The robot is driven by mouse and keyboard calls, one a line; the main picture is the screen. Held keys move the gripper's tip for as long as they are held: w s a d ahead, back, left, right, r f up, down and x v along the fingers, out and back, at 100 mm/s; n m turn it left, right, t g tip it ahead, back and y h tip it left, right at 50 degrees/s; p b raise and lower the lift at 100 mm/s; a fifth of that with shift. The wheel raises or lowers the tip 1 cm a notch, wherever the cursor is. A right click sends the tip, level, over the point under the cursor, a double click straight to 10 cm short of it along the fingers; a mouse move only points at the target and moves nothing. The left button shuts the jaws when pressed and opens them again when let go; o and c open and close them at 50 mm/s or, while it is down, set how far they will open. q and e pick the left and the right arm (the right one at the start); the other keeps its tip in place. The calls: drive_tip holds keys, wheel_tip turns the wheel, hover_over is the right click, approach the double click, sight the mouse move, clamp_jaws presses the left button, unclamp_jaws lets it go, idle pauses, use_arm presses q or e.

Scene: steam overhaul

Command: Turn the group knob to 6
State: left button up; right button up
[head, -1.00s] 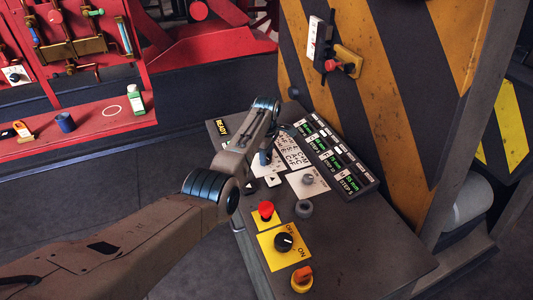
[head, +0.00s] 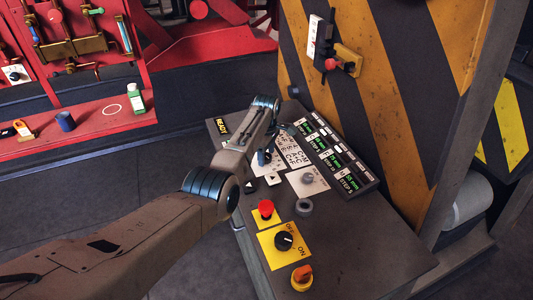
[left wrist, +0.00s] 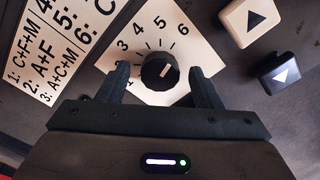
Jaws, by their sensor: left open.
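The group knob (left wrist: 159,70) is a round black knob on a white dial plate (left wrist: 182,52) in the left wrist view. The numbers 3 to 6 curve above it, and a 1 shows partly beside the left finger. A short white mark sits right of the knob's centre; I cannot tell which number it stands for. My left gripper (left wrist: 160,78) is open, with one dark finger on each side of the knob; contact is not clear. In the head view my left gripper (head: 264,157) is over the panel, and my wrist mostly hides the dial. My right gripper is not in view.
A white list card (left wrist: 66,38) and two arrow buttons (left wrist: 248,18) flank the dial. In the head view the panel also has a red button (head: 265,208), a black ON/OFF switch (head: 283,241), an orange knob (head: 302,277) and a green-lit display (head: 335,155). A striped wall (head: 375,90) stands behind.

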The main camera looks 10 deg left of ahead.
sight(267, 156)
use_arm(q)
wheel_tip(267, 156, up, 11)
drive_tip(key=b, duration=0.2)
drive_tip(key=shift+b, duration=0.3)
drive_tip(key=shift+f, duration=0.15)
